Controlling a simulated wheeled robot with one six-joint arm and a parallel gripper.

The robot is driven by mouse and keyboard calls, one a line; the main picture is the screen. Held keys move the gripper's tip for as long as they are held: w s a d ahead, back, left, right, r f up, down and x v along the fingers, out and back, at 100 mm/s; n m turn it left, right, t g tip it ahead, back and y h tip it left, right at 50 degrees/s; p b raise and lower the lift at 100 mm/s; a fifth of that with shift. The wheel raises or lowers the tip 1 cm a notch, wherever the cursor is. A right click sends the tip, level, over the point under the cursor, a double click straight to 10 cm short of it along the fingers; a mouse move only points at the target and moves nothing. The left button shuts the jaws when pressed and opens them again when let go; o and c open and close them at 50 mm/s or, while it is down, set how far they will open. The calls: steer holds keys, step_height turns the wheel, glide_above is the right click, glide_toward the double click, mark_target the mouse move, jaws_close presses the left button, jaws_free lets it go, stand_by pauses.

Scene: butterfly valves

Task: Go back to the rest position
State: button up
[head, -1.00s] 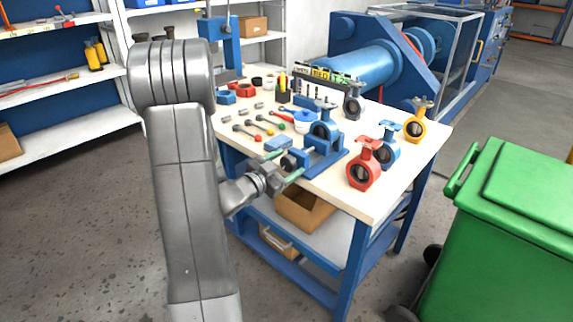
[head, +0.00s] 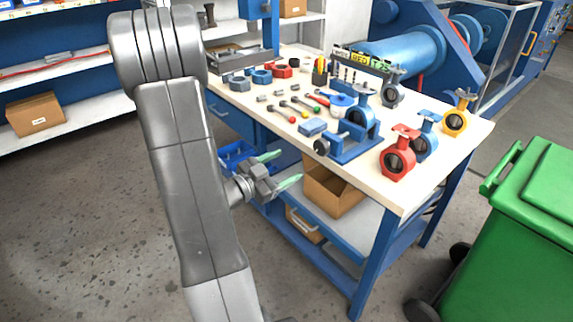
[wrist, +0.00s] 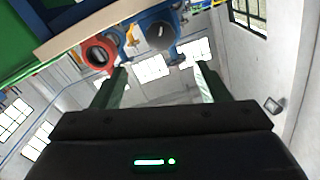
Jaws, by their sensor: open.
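My gripper (head: 283,170) is open and empty in the head view. It is in front of the workbench's near left edge, apart from the tabletop. In the wrist view its two fingers (wrist: 160,82) stand wide apart with nothing between them. On the workbench (head: 415,185) a blue butterfly valve (head: 361,114) sits in a blue fixture (head: 352,148). A red valve (head: 398,158), another blue valve (head: 425,138), a yellow valve (head: 457,116) and a grey valve (head: 391,92) stand to its right. The wrist view also shows the red valve (wrist: 99,54) and a blue valve (wrist: 162,35).
Several small tools and coloured-knob levers (head: 292,116) lie on the bench. A cardboard box (head: 335,190) and a blue bin (head: 232,157) are below the tabletop. A green wheeled bin (head: 535,225) stands at the right. The floor at the lower left is clear.

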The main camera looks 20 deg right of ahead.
mark_target(319, 148)
steer(key=x, duration=1.3)
steer(key=shift+w+d, duration=0.1)
steer(key=shift+d, duration=0.15)
steer(key=shift+w+d+r, duration=0.1)
steer(key=shift+d+r, duration=0.05)
steer(key=shift+d, duration=0.05)
steer(key=shift+a+n+p, duration=0.1)
steer(key=shift+n+p, duration=0.2)
steer(key=shift+p, duration=0.1)
steer(key=shift+f, duration=0.2)
